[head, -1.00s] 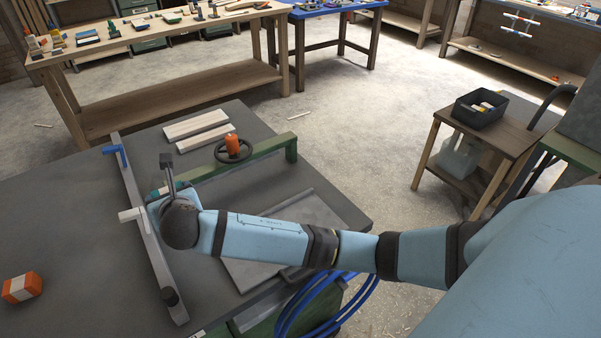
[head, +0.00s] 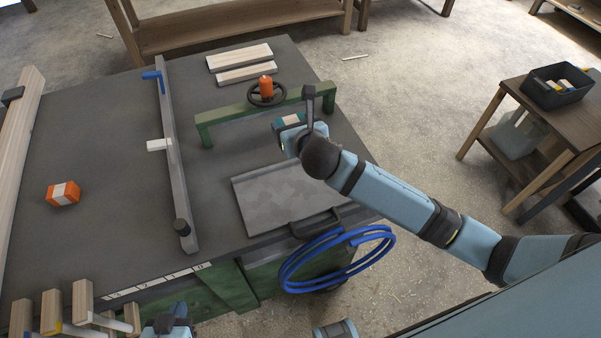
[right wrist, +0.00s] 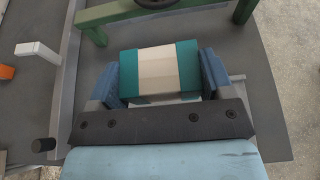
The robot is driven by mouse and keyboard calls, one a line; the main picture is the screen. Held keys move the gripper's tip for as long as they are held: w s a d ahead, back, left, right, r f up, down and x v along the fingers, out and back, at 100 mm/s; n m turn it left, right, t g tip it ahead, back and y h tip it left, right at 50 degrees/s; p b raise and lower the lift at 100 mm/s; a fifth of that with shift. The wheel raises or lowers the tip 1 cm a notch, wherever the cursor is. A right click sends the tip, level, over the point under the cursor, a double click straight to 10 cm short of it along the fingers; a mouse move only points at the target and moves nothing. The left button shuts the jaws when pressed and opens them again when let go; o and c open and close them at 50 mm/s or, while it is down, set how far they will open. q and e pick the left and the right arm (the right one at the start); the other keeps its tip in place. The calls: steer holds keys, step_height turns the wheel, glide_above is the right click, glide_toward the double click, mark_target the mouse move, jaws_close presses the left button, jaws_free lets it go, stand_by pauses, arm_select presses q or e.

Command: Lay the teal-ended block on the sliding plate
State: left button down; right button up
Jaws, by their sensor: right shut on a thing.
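The teal-ended block (right wrist: 160,70) has a pale middle and lies crosswise between the blue fingers of my right gripper (right wrist: 160,84), which is shut on it. In the head view the block (head: 291,120) shows partly beside my right gripper (head: 290,134), near the green bridge and the far edge of the sliding plate. The grey sliding plate (head: 270,205) lies on the table with a dark handle at its near edge; my wrist covers its far right part. I cannot tell the block's height. My left gripper (head: 170,326) is at the bottom edge, largely cut off.
A green bridge (head: 225,114) with a handwheel and orange knob (head: 266,85) stands behind the plate. A metal fence (head: 174,150) with blue and white levers is left. An orange-and-white block (head: 63,194) and two pale boards (head: 240,63) lie on the table. Blue hose (head: 290,272) hangs in front.

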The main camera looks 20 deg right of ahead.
steer(key=b, duration=0.1)
glide_above(295, 177)
step_height(295, 177, down, 12)
steer(key=shift+r, duration=0.15)
steer(key=shift+f+b, duration=0.45)
steer(key=shift+f, duration=1.8)
steer(key=shift+f, duration=0.1)
steer(key=o, duration=0.9)
steer(key=shift+o, duration=0.2)
steer(key=v, duration=1.2)
steer(key=shift+p, duration=0.3)
